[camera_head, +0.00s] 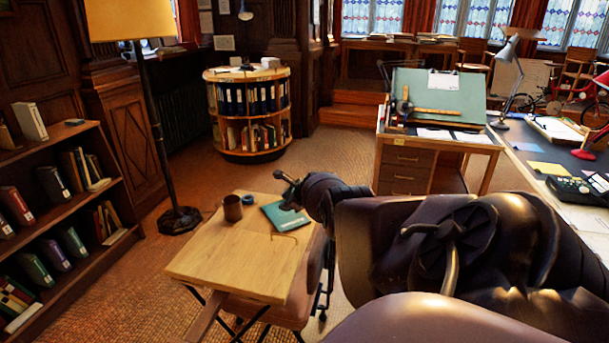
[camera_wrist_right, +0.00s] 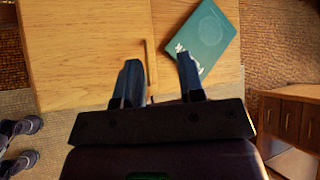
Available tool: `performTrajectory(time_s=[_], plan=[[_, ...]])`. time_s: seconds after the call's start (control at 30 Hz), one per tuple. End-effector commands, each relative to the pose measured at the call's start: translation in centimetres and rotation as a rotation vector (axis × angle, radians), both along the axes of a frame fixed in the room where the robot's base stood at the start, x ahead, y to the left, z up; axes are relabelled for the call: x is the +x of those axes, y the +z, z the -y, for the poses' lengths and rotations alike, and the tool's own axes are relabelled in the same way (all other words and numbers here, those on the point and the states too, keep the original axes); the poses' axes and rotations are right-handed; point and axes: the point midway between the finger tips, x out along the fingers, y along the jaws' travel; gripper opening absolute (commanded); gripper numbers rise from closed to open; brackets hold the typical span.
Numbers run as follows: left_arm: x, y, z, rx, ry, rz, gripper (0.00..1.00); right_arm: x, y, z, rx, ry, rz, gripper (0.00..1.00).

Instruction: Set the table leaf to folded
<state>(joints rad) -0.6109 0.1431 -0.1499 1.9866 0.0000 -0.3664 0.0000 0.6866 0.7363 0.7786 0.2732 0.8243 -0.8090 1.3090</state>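A small wooden table (camera_head: 225,262) stands in front of me, its light top lying flat. In the right wrist view a seam splits the top into a left panel (camera_wrist_right: 85,55) and a right panel (camera_wrist_right: 170,20). I cannot tell for sure which panel is the leaf. A thin brass handle (camera_head: 285,236) shows on the top, and in the right wrist view the handle (camera_wrist_right: 150,68) lies along the seam. My right gripper (camera_head: 284,190) is open and empty above the table; in its wrist view the handle appears between the fingers (camera_wrist_right: 159,60). My left gripper is not in view.
A brown mug (camera_head: 233,208), a blue tape roll (camera_head: 247,199) and a teal book (camera_head: 283,217) sit on the table's far side. A floor lamp (camera_head: 158,130) and bookshelf (camera_head: 70,190) stand left. A drafting desk (camera_head: 405,170) stands right.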

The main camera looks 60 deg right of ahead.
Motion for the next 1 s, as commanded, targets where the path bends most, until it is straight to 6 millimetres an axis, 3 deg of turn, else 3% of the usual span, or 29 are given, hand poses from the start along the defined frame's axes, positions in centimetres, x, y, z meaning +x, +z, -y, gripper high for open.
performTrajectory(time_s=[0.37,0.6,1.0], plan=[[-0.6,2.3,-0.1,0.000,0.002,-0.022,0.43,-1.7,1.4,-0.1,0.003,0.002,-0.007,0.36],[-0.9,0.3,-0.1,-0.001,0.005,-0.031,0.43,-2.3,1.6,0.4,0.000,0.003,0.001,0.36],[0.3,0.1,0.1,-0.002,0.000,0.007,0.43,-3.7,2.6,0.0,0.001,0.005,-0.006,0.36]])
